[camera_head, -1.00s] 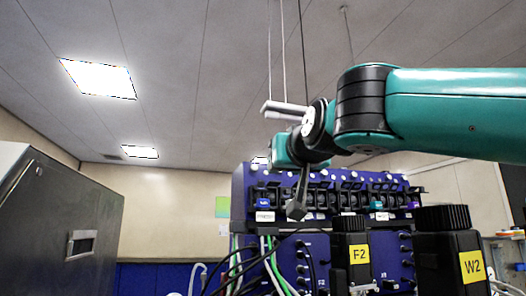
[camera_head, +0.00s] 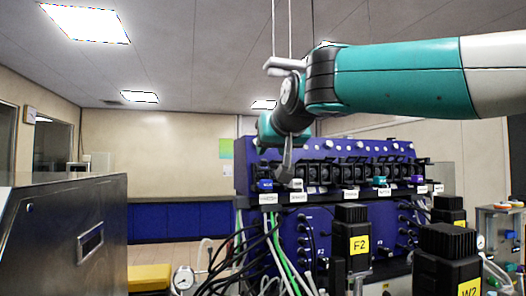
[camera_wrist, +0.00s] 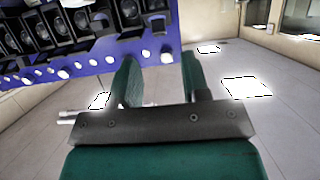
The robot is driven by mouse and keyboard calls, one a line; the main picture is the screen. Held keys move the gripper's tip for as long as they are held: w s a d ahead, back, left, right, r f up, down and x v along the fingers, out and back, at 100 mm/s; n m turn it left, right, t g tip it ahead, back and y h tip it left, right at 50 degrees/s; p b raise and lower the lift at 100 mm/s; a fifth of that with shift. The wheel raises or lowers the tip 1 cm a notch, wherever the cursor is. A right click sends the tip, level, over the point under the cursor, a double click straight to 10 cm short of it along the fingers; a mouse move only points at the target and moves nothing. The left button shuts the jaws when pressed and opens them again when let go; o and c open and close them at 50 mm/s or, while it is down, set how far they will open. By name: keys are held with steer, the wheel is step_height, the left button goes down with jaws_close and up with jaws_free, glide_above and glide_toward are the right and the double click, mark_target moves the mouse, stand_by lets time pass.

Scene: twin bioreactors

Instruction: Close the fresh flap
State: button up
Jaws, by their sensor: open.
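A blue bioreactor panel (camera_head: 345,150) carries a row of dark pump heads (camera_head: 345,172) with small labels below. A blue piece (camera_head: 265,184), a teal piece (camera_head: 379,181) and a purple piece (camera_head: 416,180) stand out along the row. The labels are too small to read, so I cannot tell which flap is the fresh one. My gripper (camera_head: 287,165) points down in front of the row's left part, hiding some of it. In the wrist view my gripper (camera_wrist: 162,75) is open with nothing between its fingers; the panel (camera_wrist: 110,55) lies at upper left.
Black-capped units marked F2 (camera_head: 351,240) and W2 (camera_head: 448,262) stand in front of the panel at right. Green, white and black tubes (camera_head: 275,250) hang below its left part. A grey metal cabinet (camera_head: 70,245) is at left, with a yellow object (camera_head: 149,277) near it.

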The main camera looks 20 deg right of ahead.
mark_target(264, 164)
steer(key=p+x, duration=0.2)
steer(key=x, duration=0.5)
steer(key=shift+w+p, duration=0.1)
steer(key=shift+p, duration=0.25)
steer(key=shift+f, duration=0.1)
steer(key=c, duration=0.6)
